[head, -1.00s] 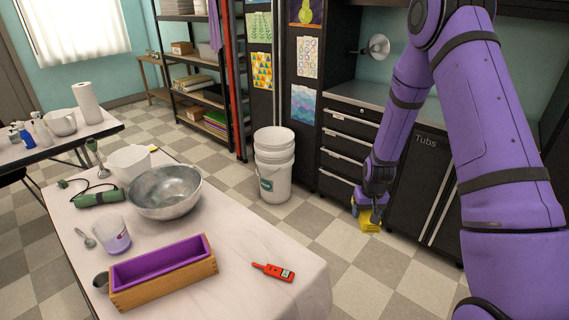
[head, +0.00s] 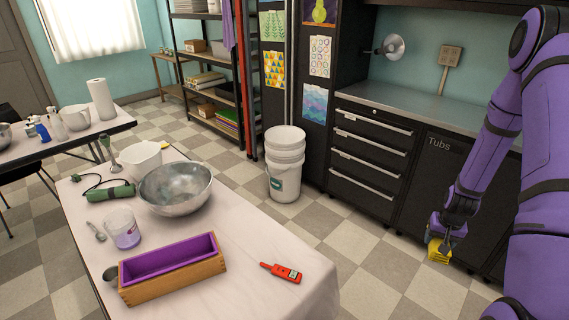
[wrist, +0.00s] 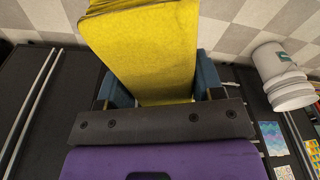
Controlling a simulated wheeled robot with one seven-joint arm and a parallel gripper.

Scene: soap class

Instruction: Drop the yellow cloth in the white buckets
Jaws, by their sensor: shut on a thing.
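The yellow cloth (head: 438,251) hangs in my gripper (head: 446,238), which is shut on it, above the floor in front of the black cabinets at the right of the head view. In the wrist view the cloth (wrist: 150,50) looks folded and stands between the two blue fingers. The white buckets (head: 285,165) are nested in a stack on the floor, left of my gripper and beside the drawer cabinet. The stack also shows in the wrist view (wrist: 282,75) at the right. My gripper is well apart from the buckets. The inside of the top bucket is hidden.
A table (head: 250,265) with a metal bowl (head: 175,188), a purple mould in a wooden box (head: 172,268) and a red thermometer (head: 282,272) stands at the left. Dark drawers (head: 368,155) stand behind. The checkered floor (head: 365,255) between the table and cabinets is open.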

